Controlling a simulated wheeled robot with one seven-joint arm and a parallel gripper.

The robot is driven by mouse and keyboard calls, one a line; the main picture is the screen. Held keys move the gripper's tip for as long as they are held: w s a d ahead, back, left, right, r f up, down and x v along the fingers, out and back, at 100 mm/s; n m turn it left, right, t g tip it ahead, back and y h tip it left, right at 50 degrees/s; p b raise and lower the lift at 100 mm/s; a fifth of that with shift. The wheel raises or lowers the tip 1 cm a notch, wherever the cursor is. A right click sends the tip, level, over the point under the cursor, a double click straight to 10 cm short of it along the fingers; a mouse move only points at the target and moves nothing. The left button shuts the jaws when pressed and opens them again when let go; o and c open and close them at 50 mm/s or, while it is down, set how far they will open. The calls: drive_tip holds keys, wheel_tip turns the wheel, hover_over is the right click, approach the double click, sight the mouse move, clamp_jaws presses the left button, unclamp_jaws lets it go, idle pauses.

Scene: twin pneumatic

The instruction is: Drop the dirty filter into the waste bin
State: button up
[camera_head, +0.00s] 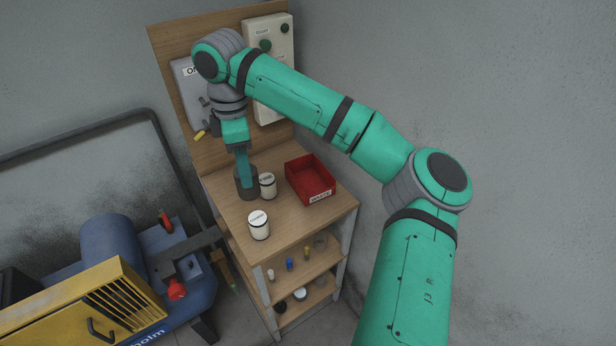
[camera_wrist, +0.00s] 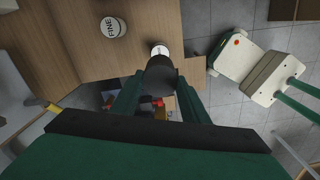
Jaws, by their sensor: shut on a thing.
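My gripper (camera_head: 243,165) points down over the left side of the wooden bench, shut on a dark grey cylinder, which I take for the dirty filter (camera_head: 247,186). In the wrist view the dark cylinder (camera_wrist: 161,76) sits between the fingers. I cannot tell whether it touches the bench top. The red open bin (camera_head: 311,180) stands on the bench to its right, with a white front label too small to read surely. The visible part of its inside looks empty. The bin does not show in the wrist view.
A white canister (camera_head: 268,186) stands close beside the dark cylinder; another canister (camera_head: 259,226) is nearer the front. One reads FINE (camera_wrist: 112,27) in the wrist view. Shelves below hold small parts. A blue and yellow compressor (camera_head: 108,250) stands at left. Control boxes (camera_head: 270,65) hang behind.

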drive_tip(key=w+d+f+n, duration=0.15)
drive_tip(key=w+d, duration=0.35)
drive_tip(key=w, duration=0.8)
drive_tip(key=w+d+f+n, duration=0.2)
drive_tip(key=w+d+f, duration=0.5)
drive_tip(key=d, duration=0.4)
drive_tip(key=shift+w+a+f, duration=0.1)
drive_tip(key=shift+f, duration=2.7)
drive_tip(key=o, duration=1.5)
drive_tip(key=shift+c, duration=0.2)
wheel_tip(320, 180, up, 11)
drive_tip(key=shift+a+f, duration=0.1)
drive_tip(key=shift+f, duration=0.05)
